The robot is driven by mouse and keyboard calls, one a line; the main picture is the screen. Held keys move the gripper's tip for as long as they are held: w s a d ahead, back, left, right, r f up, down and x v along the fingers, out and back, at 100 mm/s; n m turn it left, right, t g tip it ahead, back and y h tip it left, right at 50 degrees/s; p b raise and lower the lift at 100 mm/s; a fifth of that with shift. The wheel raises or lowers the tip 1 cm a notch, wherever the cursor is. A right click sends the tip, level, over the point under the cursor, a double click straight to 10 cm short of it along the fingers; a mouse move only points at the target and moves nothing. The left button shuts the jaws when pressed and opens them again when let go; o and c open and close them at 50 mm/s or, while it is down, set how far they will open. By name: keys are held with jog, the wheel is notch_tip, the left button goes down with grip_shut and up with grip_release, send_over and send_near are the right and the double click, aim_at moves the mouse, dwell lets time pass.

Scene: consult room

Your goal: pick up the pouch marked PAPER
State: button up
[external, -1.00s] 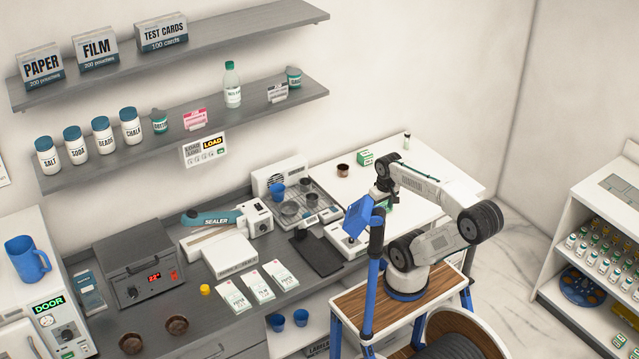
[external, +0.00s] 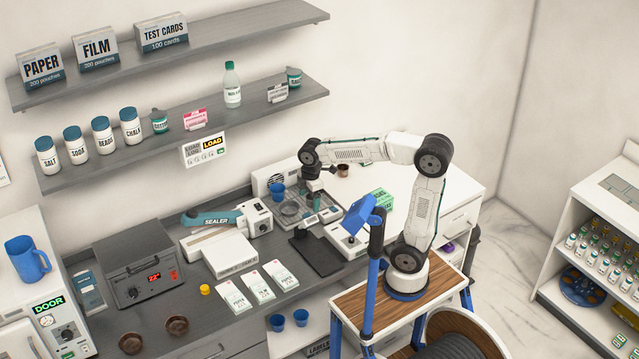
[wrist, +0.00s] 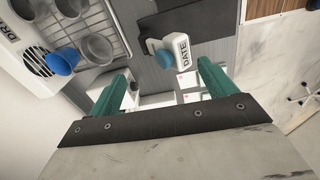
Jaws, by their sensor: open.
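Three white pouches (external: 235,297), (external: 259,286), (external: 281,275) with small print lie flat in a row on the grey counter. Their print is too small to tell for sure which one is marked PAPER. My gripper (external: 316,204) hangs over the drying rack area, to the right of and behind the pouches, and well apart from them. In the wrist view my gripper (wrist: 160,84) shows its two green fingers spread apart with nothing held between them.
A box marked PAPER (external: 41,67) stands on the upper shelf. The sealer (external: 225,220) and a white box (external: 230,256) stand behind the pouches. A black mat (external: 318,257) and the DATE device (wrist: 181,48) are near my gripper. Two brown bowls (external: 176,325), (external: 131,343) stand front left.

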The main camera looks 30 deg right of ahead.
jog(key=a+f+n, duration=0.3)
jog(key=a+n, duration=0.3)
jog(key=a, duration=0.7)
jog(key=n, duration=1.3)
send_near(236, 299)
jog(key=shift+w+d+f+g, duration=0.1)
jog(key=shift+w+f+g, duration=0.15)
jog(key=shift+w, duration=0.2)
jog(key=shift+s+a+f, duration=0.1)
jog(key=shift+f, duration=0.5)
jog(key=shift+s+a+f, duration=0.1)
jog(key=shift+f, duration=3.3)
jog(key=c, duration=1.1)
